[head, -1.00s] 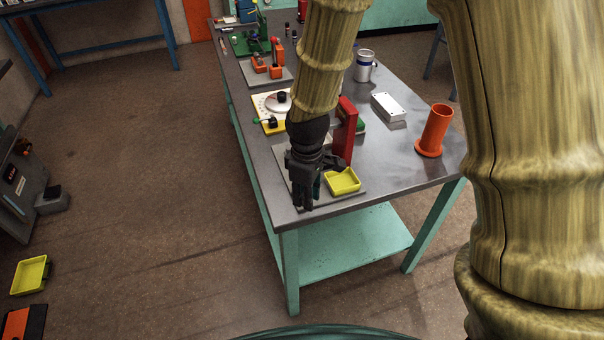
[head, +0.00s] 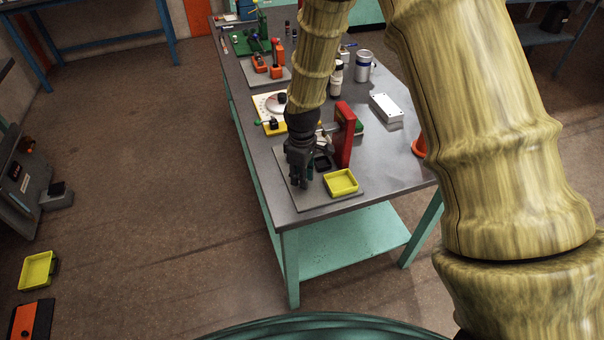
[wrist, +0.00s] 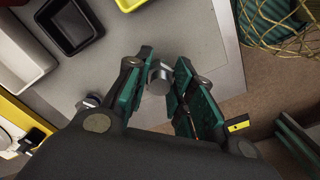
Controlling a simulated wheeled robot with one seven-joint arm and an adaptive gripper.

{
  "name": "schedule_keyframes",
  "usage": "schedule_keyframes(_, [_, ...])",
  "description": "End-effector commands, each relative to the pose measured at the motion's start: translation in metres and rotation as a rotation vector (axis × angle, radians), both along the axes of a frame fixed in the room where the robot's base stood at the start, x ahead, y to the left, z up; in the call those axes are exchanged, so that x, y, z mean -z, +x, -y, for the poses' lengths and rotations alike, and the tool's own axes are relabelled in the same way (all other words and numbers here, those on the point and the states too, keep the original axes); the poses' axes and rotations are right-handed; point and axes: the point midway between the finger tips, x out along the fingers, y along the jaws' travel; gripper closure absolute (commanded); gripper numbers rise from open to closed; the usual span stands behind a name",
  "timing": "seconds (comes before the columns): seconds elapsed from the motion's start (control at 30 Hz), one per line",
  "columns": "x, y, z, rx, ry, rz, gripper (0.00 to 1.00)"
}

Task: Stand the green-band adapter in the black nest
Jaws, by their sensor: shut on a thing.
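My gripper (wrist: 166,88) is shut on a small silver cylindrical piece (wrist: 158,78), likely the adapter. Its round metal end shows between the fingertips; no green band can be made out. In the head view my gripper (head: 299,177) hangs over the grey board (head: 300,201) at the table's near end, and the held piece is hidden. The black nest, a square open-topped tray (head: 322,163), lies on the board just right of my gripper. It shows empty at the upper left of the wrist view (wrist: 72,26), apart from the held piece.
A yellow tray (head: 341,182) sits on the board in front of the nest. A dial fixture (head: 270,105) is farther back. The board's edge and table edge are close on the left.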

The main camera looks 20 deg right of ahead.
Motion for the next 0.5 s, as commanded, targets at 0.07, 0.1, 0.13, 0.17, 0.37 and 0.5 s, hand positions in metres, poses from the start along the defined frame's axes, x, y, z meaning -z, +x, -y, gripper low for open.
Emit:
schedule_keyframes(0.07, [-0.0003, -0.0004, -0.0001, 0.0, 0.0, -0.001, 1.0])
schedule_keyframes(0.1, [0.0014, -0.0001, -0.0001, 0.0, 0.0, 0.0, 1.0])
schedule_keyframes(0.13, [0.0025, 0.0001, -0.0001, 0.0, 0.0, 0.001, 1.0])
schedule_keyframes(0.17, [0.0035, 0.0001, -0.0001, 0.0, 0.0, 0.001, 1.0])
schedule_keyframes(0.37, [0.0058, 0.0001, -0.0001, 0.0, 0.0, 0.001, 1.0])
schedule_keyframes(0.5, [0.0065, 0.0, -0.0001, 0.0, 0.0, 0.001, 1.0])
